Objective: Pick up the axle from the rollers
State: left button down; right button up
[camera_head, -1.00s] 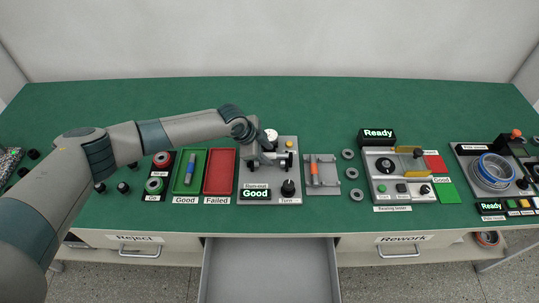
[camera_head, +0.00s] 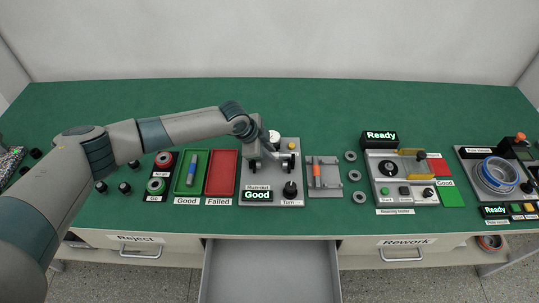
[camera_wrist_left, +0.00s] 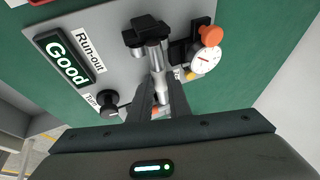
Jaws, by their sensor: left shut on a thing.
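The run-out station (camera_head: 257,185) is a grey plate with black roller supports (camera_wrist_left: 147,30), a dial gauge (camera_wrist_left: 206,62) and a dark turn knob (camera_head: 290,190). Its display reads "Good". The silver axle (camera_wrist_left: 157,58) lies at the rollers in the left wrist view, its near part between my fingers. My left gripper (camera_wrist_left: 157,98) is shut on the axle. In the head view my left gripper (camera_head: 268,152) is over the station, and its wrist hides part of the axle. I cannot tell whether the axle still touches the rollers. My right gripper is not in view.
Left of the station are a green "Good" tray (camera_head: 178,187) holding a blue-and-grey part and an empty red "Failed" tray (camera_head: 221,174). Right are a small grey fixture (camera_head: 331,188), several rings and a bearing tester (camera_head: 390,197). An open drawer (camera_head: 270,270) juts out in front.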

pick_arm(q)
jog(key=s+d+r+b, duration=0.4)
jog(key=d+r+b, duration=0.2)
jog(key=d+r, duration=0.4)
jog(key=shift+s+d, duration=0.15)
jog(key=shift+d, duration=0.3)
